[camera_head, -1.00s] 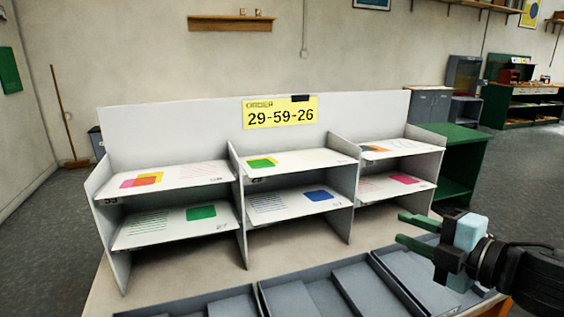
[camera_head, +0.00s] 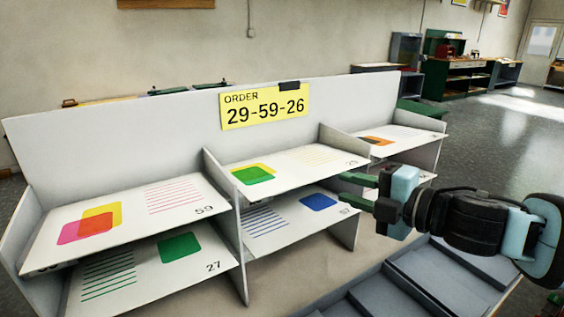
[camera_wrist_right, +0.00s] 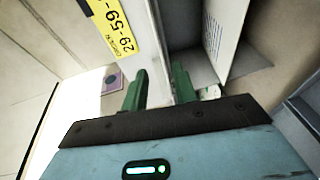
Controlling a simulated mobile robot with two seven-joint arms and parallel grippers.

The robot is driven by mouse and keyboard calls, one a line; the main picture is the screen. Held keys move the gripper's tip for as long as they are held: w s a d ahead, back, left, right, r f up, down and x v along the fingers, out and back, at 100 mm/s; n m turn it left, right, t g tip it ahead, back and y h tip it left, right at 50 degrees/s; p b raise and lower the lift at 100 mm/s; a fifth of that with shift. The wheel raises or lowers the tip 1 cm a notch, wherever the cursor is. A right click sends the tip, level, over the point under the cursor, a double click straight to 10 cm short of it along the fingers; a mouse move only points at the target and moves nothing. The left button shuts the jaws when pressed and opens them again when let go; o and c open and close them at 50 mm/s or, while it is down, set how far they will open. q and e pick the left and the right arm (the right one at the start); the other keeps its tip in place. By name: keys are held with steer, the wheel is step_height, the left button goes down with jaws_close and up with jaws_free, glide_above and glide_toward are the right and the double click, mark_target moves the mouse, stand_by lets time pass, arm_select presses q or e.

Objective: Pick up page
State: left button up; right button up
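Pages lie in a grey two-tier rack (camera_head: 180,112). The upper left page (camera_head: 128,217) has yellow and pink squares and reads 59. The lower left page (camera_head: 137,262) has a green block and reads 27. The upper middle page (camera_head: 290,178) has green and yellow squares; its number is unclear. The lower middle page (camera_head: 283,226) has a blue block. An upper right page (camera_head: 405,140) shows an orange and dark patch. My right gripper (camera_head: 358,190) is open and empty, in front of the rack's right bays, partly hiding the lower right page. My left gripper is not in view.
A yellow order sign (camera_head: 265,105) on the rack's back panel reads 29-59-26; it also shows in the wrist view (camera_wrist_right: 112,28). Grey trays (camera_head: 375,297) sit in front of the rack at the lower right. Upright dividers separate the bays.

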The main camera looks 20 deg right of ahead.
steer(key=shift+p+x, duration=0.6)
steer(key=shift+x, duration=0.55)
steer(key=shift+w, duration=0.1)
steer(key=p+x, duration=0.1)
steer(key=x, duration=0.4)
jaws_close()
